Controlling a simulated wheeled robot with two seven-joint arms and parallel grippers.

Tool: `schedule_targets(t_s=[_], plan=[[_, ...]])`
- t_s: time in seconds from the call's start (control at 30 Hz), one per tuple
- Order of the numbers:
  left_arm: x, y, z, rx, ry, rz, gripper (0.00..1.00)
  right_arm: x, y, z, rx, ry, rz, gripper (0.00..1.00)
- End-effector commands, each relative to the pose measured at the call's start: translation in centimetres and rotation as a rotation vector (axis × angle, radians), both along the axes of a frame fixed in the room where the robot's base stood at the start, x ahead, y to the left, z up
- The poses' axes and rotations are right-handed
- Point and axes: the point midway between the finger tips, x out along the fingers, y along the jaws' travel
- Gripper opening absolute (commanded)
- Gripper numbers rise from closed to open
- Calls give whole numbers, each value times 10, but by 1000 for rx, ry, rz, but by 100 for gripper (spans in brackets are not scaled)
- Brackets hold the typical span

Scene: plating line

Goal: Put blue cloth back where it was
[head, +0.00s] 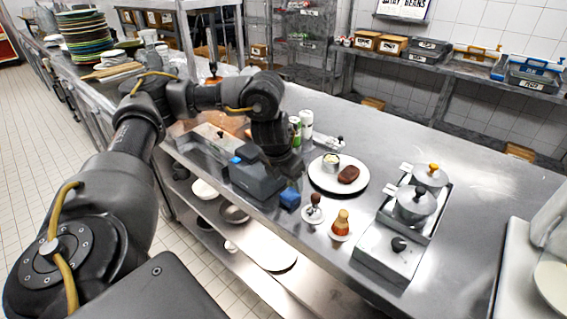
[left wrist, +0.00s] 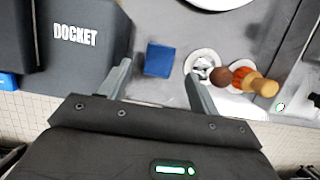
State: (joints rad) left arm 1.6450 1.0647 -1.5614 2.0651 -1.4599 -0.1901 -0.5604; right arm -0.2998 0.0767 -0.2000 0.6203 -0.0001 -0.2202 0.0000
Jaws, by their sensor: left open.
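The blue cloth (head: 290,197) is a small folded block on the steel counter, just right of the dark docket machine. In the left wrist view the blue cloth (left wrist: 159,59) lies ahead of and between the two open fingertips, with nothing gripped. My left gripper (head: 284,164) points down above the counter, just behind the cloth in the head view; its fingers also show in the left wrist view (left wrist: 157,72). Its height above the cloth is hard to tell. My right gripper is in neither view.
The docket machine (head: 252,182) stands left of the cloth. A tamper-like tool (head: 314,208) and a wooden-topped brush (head: 341,222) stand to the right. A white plate (head: 325,178) with food lies behind them. A tray with lidded pots (head: 416,205) is further right.

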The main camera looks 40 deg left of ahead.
Motion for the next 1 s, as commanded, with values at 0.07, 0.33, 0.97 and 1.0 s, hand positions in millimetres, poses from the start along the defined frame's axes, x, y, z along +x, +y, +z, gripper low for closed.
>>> schedule_targets(t_s=[0.07, 0.33, 0.97, 1.0], plan=[[-4, 0, 20, 1, -4, -1, 63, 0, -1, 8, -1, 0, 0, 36], [-16, 0, 55, 1, -2, 0, 63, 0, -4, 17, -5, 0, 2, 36], [-20, 0, 63, 0, 1, 1, 63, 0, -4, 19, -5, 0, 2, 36], [-20, 0, 63, 0, 1, 1, 63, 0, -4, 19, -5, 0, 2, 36]])
